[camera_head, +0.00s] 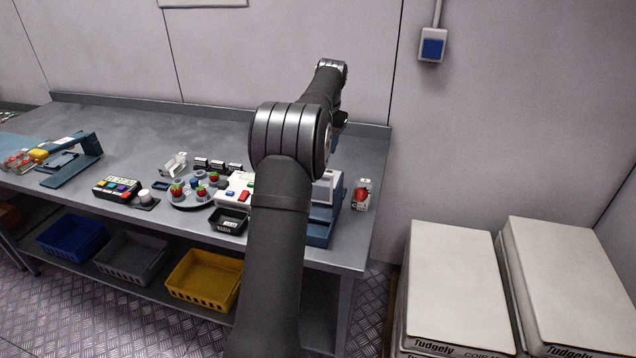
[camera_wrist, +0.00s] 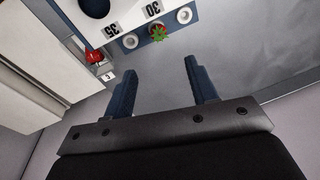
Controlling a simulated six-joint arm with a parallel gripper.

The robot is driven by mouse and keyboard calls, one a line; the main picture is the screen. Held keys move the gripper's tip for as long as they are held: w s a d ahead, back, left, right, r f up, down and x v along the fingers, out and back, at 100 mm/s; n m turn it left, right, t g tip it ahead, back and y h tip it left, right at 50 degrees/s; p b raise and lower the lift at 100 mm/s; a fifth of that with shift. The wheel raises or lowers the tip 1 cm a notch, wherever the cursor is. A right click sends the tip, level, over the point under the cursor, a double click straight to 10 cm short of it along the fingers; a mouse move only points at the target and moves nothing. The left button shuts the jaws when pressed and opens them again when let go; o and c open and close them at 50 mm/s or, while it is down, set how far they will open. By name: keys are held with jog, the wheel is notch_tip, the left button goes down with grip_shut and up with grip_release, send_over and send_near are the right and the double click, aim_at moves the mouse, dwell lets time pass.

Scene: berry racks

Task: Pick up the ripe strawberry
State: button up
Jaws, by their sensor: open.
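My gripper (camera_wrist: 160,66) shows in the wrist view with two blue fingers apart and nothing between them. In the head view it is mostly hidden behind my arm. A strawberry with a green leafy crown (camera_wrist: 158,33) sits beyond the fingertips in the wrist view, between two white round cups on a blue and white stand (camera_wrist: 133,20) marked 30 and 35. Only a little red shows under its crown. In the head view, red strawberries (camera_head: 176,189) sit in cups on a round dark tray (camera_head: 187,205), left of my arm.
A button box (camera_head: 117,187) and black tray (camera_head: 229,222) stand on the bench. Blue, grey and yellow bins (camera_head: 205,279) sit below.

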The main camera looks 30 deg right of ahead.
jog(key=f, duration=0.3)
jog(key=w+f, duration=0.1)
jog(key=f, duration=0.4)
jog(key=shift+w+f, duration=0.25)
jog(key=shift+f, duration=0.15)
jog(key=shift+w+a+f, duration=0.1)
jog(key=shift+w+f, duration=0.05)
jog(key=shift+f, duration=1.2)
jog(key=shift+w+f, duration=0.15)
jog(key=shift+f, duration=1.15)
jog(key=c, duration=0.6)
